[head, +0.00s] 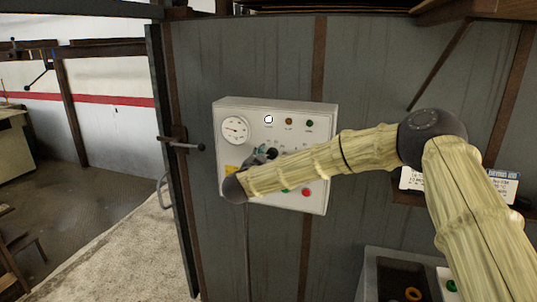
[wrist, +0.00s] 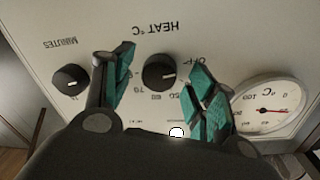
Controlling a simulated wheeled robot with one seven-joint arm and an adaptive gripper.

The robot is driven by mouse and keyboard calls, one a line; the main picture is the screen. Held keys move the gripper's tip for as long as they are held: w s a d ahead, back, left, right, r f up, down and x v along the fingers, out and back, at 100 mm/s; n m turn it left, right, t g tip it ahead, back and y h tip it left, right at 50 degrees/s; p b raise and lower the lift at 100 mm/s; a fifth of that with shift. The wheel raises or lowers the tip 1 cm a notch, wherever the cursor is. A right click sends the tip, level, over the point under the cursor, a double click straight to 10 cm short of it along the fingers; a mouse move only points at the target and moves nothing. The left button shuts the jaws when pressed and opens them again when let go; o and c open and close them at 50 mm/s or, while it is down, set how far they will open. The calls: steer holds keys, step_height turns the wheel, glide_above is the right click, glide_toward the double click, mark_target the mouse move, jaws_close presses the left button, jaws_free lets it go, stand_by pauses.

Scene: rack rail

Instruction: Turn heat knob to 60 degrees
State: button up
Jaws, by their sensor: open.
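The control box (head: 230,180) is a white panel on the grey wall. Its black heat knob (wrist: 159,72) sits under the "HEAT °C" lettering, which appears upside down in the wrist view. The knob's white mark points right in that view, between OFF and 50; the 60 label is below the knob. My gripper (wrist: 160,64) is open, its teal-padded fingers on either side of the knob with gaps showing. Whether either finger touches it is unclear. In the head view my gripper (head: 261,155) is at the panel's middle, beside the dark heat knob (head: 272,153).
The black minutes knob (wrist: 71,79) is just outside the left finger in the wrist view. A round temperature gauge (wrist: 268,106) is close to the right finger. A red button (head: 306,192) is low on the panel. A door frame with a latch (head: 180,143) stands left.

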steer(key=shift+w, duration=0.1)
steer(key=c, duration=1)
steer(key=shift+c, duration=0.2)
